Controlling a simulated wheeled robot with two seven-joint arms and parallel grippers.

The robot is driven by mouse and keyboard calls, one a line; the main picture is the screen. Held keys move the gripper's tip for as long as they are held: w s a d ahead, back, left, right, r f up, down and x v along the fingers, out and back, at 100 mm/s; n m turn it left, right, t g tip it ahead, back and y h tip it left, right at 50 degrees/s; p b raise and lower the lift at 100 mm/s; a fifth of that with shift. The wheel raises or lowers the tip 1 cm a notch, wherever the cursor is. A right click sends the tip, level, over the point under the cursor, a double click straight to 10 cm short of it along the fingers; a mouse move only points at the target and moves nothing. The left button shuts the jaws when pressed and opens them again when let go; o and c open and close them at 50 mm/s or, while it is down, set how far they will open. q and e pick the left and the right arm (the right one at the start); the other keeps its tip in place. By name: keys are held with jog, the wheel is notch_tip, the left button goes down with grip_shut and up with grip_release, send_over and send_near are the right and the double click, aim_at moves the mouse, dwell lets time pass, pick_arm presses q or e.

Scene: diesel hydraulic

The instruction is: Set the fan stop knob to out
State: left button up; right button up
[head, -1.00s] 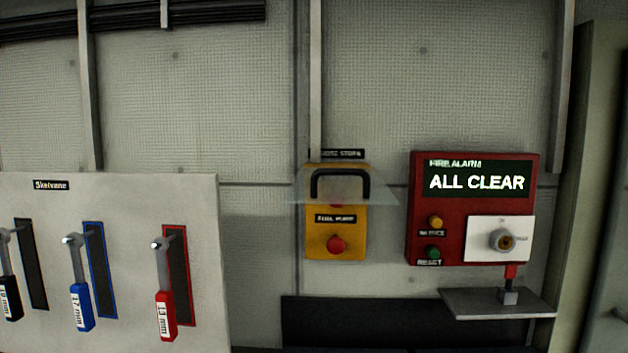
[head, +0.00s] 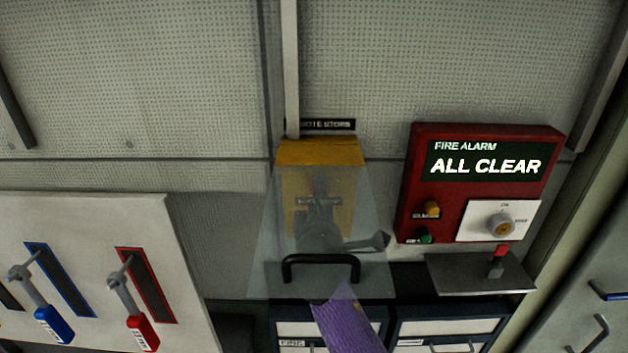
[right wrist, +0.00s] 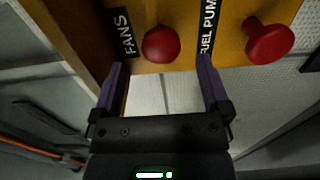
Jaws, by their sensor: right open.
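The yellow stop box (head: 320,151) is on the wall, below a label ending in "STOPS". Its clear cover (head: 375,215) with a black handle (head: 321,262) sticks out in front of it. My right gripper (head: 319,188) shows through the cover, close to the box. In the right wrist view the red fan knob (right wrist: 161,43) is beside the "FANS" label, just ahead of and between the open fingertips of the right gripper (right wrist: 162,68); contact cannot be told. The similar fuel pump knob (right wrist: 269,40) is to the right, on a visible stem. My left gripper is out of view.
A red fire alarm panel (head: 413,170) reading "ALL CLEAR" is to the right, with a small shelf (head: 470,274) below it. A pale board (head: 85,215) with blue and red handled levers is at the left. Cabinets with drawers (head: 445,328) stand below.

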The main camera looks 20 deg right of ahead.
jog(key=x, duration=0.4)
jog(key=shift+w+d, duration=0.15)
jog(key=shift+w, duration=0.15)
jog(key=shift+w+f, duration=0.1)
grip_shut()
